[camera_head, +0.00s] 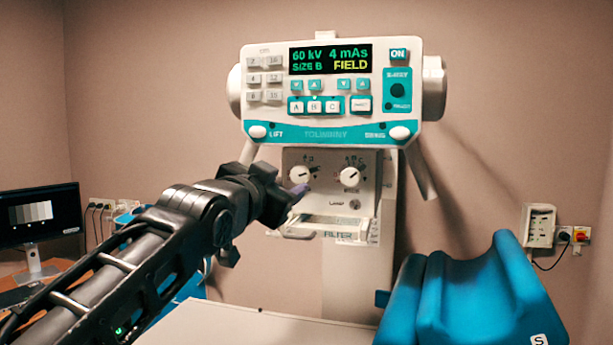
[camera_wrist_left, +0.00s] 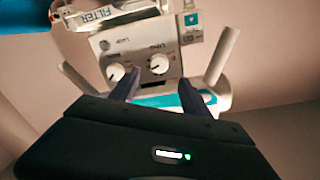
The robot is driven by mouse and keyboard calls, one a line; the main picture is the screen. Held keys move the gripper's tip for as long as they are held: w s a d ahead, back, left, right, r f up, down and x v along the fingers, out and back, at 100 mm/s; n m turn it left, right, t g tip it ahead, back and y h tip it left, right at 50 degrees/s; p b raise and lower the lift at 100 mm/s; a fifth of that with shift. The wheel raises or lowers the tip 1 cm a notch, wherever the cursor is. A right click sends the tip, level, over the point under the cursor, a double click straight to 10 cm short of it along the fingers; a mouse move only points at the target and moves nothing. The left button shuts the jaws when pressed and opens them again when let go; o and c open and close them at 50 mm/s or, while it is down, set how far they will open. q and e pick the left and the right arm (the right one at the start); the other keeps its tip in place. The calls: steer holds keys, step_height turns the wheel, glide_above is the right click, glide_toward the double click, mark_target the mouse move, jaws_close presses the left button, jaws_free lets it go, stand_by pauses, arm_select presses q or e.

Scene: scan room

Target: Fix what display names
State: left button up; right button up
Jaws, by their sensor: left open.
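The display (camera_head: 330,59) on the white and teal console reads 60 kV, 4 mAs, SIZE B in green and FIELD in yellow. Below it, a grey panel (camera_head: 326,190) carries a left white knob (camera_head: 300,175) and a right white knob (camera_head: 349,177). My left gripper (camera_head: 297,190) is open and empty in front of the left knob, partly overlapping the panel. In the wrist view, which is upside down, that knob (camera_wrist_left: 159,65) shows between the fingers (camera_wrist_left: 158,90), and the other knob (camera_wrist_left: 116,72) lies outside them. Contact cannot be told. My right gripper is not in view.
A filter slot (camera_head: 338,236) and a lamp button (camera_head: 355,204) sit low on the panel. A blue cushion (camera_head: 465,300) stands on the pale table (camera_head: 255,328) at right. A monitor (camera_head: 38,217) stands at left.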

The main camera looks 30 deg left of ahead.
mark_target(298, 176)
arm_select(q)
steer(key=p+x, duration=0.3)
steer(key=x, duration=0.5)
steer(key=shift+w+f, duration=0.1)
steer(key=shift+w, duration=0.05)
jaws_close()
stand_by(0.6)
